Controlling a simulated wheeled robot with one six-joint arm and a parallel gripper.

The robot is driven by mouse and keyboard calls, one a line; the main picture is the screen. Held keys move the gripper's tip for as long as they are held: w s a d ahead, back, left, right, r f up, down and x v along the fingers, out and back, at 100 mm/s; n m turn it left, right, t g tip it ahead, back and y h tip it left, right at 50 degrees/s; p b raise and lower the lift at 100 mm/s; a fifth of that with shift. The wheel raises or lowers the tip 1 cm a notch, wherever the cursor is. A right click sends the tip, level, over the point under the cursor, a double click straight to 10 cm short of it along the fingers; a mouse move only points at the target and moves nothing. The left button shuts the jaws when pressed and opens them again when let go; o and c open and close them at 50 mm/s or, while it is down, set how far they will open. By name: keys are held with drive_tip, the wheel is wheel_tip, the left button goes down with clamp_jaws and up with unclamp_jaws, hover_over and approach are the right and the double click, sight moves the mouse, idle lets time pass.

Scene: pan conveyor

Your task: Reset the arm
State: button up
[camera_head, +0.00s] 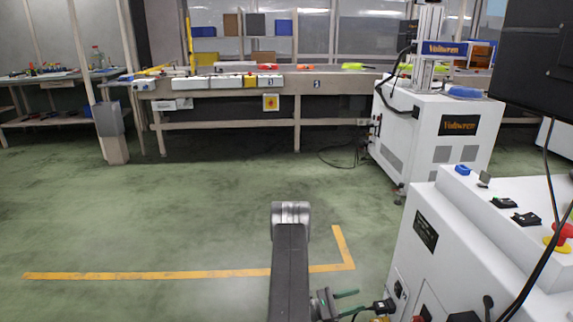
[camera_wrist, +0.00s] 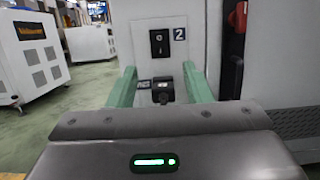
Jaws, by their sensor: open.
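My gripper (camera_head: 354,302) is at the bottom centre of the head view, to the right of my dark arm link, facing the side of a white machine. Its two green fingers also show in the wrist view (camera_wrist: 158,76), spread apart with nothing held between them. Beyond them in the wrist view is a white panel with a black switch (camera_wrist: 159,43) and a "2" label (camera_wrist: 180,33). A small black plug or connector (camera_wrist: 163,92) shows in the gap between the fingers. I cannot tell how close the fingers are to it.
The white machine (camera_head: 424,262) with buttons and a red emergency stop (camera_head: 563,233) stands close at the right. Another white machine (camera_head: 437,135) stands behind it. A conveyor table (camera_head: 226,91) runs along the back. Green floor with a yellow line (camera_head: 150,275) is clear at left.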

sight(396, 287)
drive_tip(key=x, duration=0.5)
drive_tip(key=b+x, duration=0.1)
drive_tip(key=x, duration=0.5)
drive_tip(key=shift+w+d+r+b, duration=0.1)
drive_tip(key=shift+d+r+b, duration=0.15)
drive_tip(key=shift+r+b, duration=0.05)
drive_tip(key=shift+a+r+y+p, duration=0.1)
drive_tip(key=shift+r+y+p, duration=0.05)
drive_tip(key=shift+y+p, duration=0.35)
drive_tip(key=y+p, duration=0.2)
drive_tip(key=p, duration=0.1)
drive_tip(key=shift+r, duration=0.25)
drive_tip(key=s+a+p, duration=0.1)
drive_tip(key=a+p, duration=0.2)
drive_tip(key=a, duration=1.1)
drive_tip(key=s+d+r+m+g+y+p, duration=0.1)
drive_tip(key=s+r+m+g+y+p, duration=0.1)
drive_tip(key=s+r+m+g, duration=0.1)
drive_tip(key=shift+s+r+m+g, duration=0.35)
drive_tip(key=shift+s+r, duration=0.4)
drive_tip(key=shift+r, duration=0.5)
drive_tip(key=shift+d, duration=0.1)
